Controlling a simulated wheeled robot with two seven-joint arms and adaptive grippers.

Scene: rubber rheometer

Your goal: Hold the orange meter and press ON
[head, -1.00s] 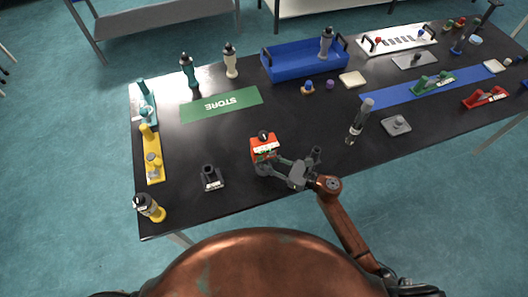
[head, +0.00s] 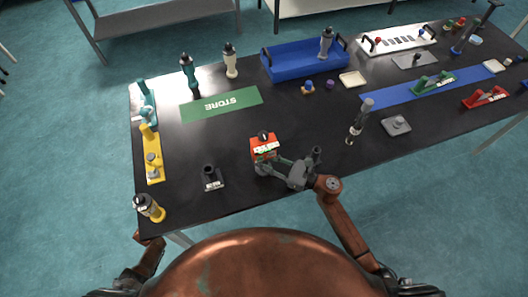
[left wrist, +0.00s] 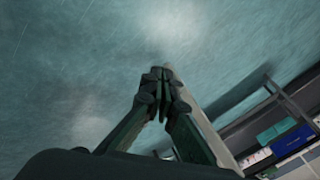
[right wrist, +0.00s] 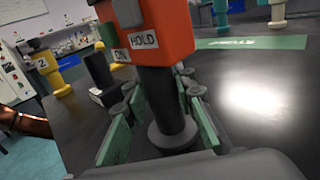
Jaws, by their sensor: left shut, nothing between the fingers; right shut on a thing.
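The orange meter (head: 263,147) stands upright near the front of the black table in the head view. In the right wrist view its orange body (right wrist: 158,32) carries labels reading HOLD and ON, above a dark round stem (right wrist: 165,105). My right gripper (head: 267,167) is shut on the meter's stem, with fingers on both sides of it. My left gripper (left wrist: 160,80) is shut and empty in the left wrist view, over the teal floor.
A small black stand (head: 211,178) is left of the meter. A green STORE mat (head: 222,104) lies behind. The table between mat and meter is clear.

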